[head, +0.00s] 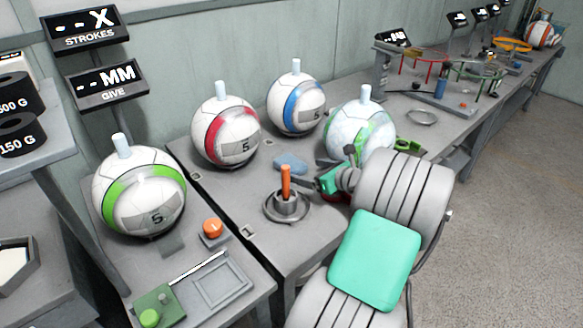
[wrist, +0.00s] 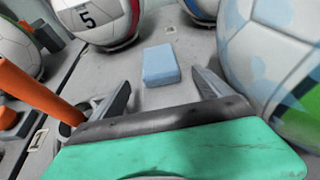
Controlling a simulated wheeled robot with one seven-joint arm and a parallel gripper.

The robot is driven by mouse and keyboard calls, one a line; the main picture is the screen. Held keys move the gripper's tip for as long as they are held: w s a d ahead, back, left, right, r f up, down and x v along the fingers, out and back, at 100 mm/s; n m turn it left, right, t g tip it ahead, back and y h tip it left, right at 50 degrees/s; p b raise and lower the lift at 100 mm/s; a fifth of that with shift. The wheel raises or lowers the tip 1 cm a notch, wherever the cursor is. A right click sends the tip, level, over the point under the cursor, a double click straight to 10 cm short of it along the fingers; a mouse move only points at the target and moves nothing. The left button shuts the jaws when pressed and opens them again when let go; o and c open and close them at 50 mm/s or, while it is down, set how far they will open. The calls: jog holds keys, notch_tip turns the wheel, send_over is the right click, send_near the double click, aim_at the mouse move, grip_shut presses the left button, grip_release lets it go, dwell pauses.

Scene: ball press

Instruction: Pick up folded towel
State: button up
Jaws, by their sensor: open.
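The folded towel is a small light-blue block. It lies flat on the grey bench top in the head view (head: 291,163), between the balls and behind the upright orange handle. In the wrist view the folded towel (wrist: 160,65) lies ahead of my gripper (wrist: 163,92), roughly centred between the two fingers and beyond their tips. The fingers are spread wide, with nothing between them. In the head view my gripper (head: 325,170) is just right of the towel, its fingers partly hidden by my own arm.
A red-striped ball (head: 225,132), a blue-striped ball (head: 297,104) and a blue-blotched green-striped ball (head: 359,129) surround the towel. The orange handle (head: 286,182) stands in a round grey base close by. A green-striped ball (head: 140,192) sits at the left.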

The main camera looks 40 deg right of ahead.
aim_at(300, 169)
jog(key=b+x, duration=0.1)
jog(key=x, duration=0.4)
jog(key=shift+w, duration=0.1)
jog(key=c, duration=1.4)
jog(key=shift+c, duration=0.3)
